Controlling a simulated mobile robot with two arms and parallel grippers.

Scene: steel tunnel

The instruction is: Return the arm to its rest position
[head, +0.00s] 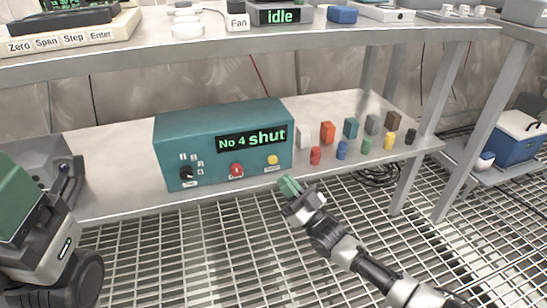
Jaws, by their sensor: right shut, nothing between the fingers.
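My right arm (345,250) reaches in from the lower right over the grating. Its gripper (289,187) has green fingertips, which are shut with nothing between them. The gripper is in front of the lower shelf's front edge, just below and beside the right corner of a teal control box (215,118). I cannot tell whether it touches the shelf edge. The box's display (251,138) reads "No 4 shut". The box carries a black knob (186,173), a red button (236,170) and a yellow button (272,160). My left gripper is not in view.
Several small coloured blocks and cylinders, among them an orange block (327,132), stand on the lower shelf (120,150) right of the box. An upper shelf (250,40) holds instruments, one reading "idle". Shelf legs (425,130) stand at right. Open grating (200,255) lies in front.

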